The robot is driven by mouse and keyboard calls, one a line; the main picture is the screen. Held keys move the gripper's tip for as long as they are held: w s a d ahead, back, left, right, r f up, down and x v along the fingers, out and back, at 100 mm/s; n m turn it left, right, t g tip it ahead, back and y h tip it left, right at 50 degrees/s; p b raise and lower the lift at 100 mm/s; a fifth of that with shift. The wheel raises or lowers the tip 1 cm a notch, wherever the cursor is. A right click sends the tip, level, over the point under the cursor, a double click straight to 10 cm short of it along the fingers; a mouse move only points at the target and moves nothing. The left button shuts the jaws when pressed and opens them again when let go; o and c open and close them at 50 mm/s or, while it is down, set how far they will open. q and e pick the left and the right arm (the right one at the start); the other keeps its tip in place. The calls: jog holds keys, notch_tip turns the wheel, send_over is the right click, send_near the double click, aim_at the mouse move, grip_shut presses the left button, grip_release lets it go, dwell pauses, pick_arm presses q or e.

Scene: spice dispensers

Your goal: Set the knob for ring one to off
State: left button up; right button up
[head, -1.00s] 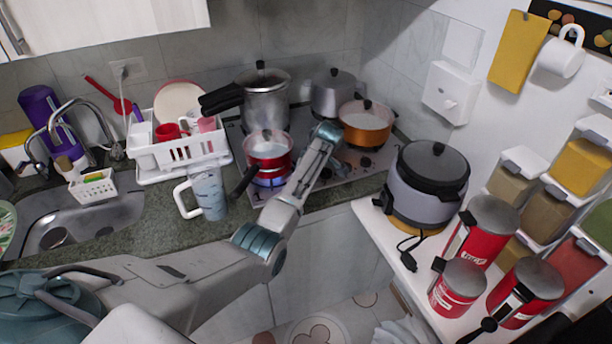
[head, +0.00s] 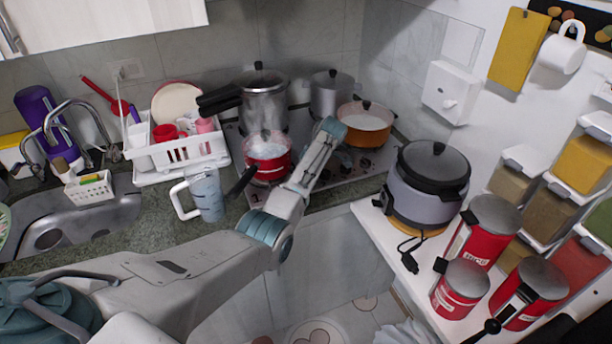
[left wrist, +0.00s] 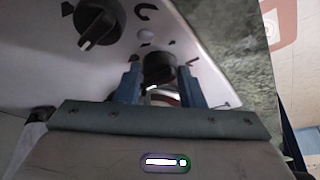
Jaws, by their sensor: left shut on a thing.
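A stove (head: 325,180) with several pots stands on the counter. A red pot (head: 268,165) sits on its front left burner, and no flame shows under it. My left arm reaches across the counter, and its gripper is down at the front of the stove, mostly hidden by my wrist in the head view. In the left wrist view my left gripper (left wrist: 160,88) is shut on a dark knob (left wrist: 158,68), one finger on each side. Another dark knob (left wrist: 97,22) is up and left of it. My right gripper is not in view.
An orange pot (head: 366,126), a pressure cooker (head: 266,105) and a grey pot (head: 331,97) are on the stove. A light blue mug (head: 207,195) stands left of my arm. A rice cooker (head: 428,195) and red canisters (head: 461,287) are at right.

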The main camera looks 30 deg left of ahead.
pick_arm(q)
jog(key=shift+r, duration=0.1)
jog(key=o, duration=1)
jog(key=b+v, duration=0.3)
jog(key=v, duration=0.7)
jog(key=shift+w+d+r, duration=0.1)
jog(key=shift+d+r, duration=0.1)
jog(key=shift+r, duration=0.1)
